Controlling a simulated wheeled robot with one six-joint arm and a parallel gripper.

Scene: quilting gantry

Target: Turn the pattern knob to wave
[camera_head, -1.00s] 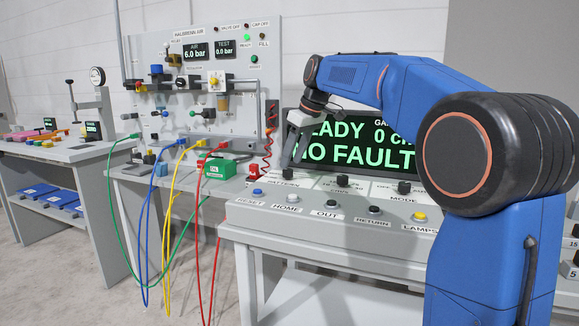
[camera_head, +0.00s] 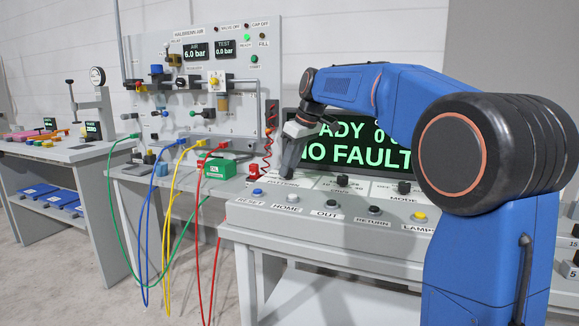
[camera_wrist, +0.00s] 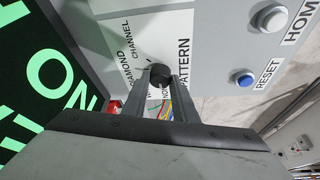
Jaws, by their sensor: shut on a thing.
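The black pattern knob (camera_wrist: 160,73) stands on the light grey console panel, beside the printed word PATTERN. The labels DIAMOND and CHANNEL show next to it; other labels are partly covered by my fingers, and I cannot read the word wave. My gripper (camera_wrist: 163,80) is shut on the knob, with one finger on each side. In the head view my gripper (camera_head: 288,172) reaches down to the back left of the console and hides the knob. I cannot tell where the knob points.
The console's front row holds a blue RESET button (camera_head: 257,192), a white HOME button (camera_head: 292,198) and several more. A display (camera_head: 350,145) reading NO FAULT stands close behind my gripper. A red emergency-like knob (camera_head: 254,171) and a green box (camera_head: 219,169) lie left.

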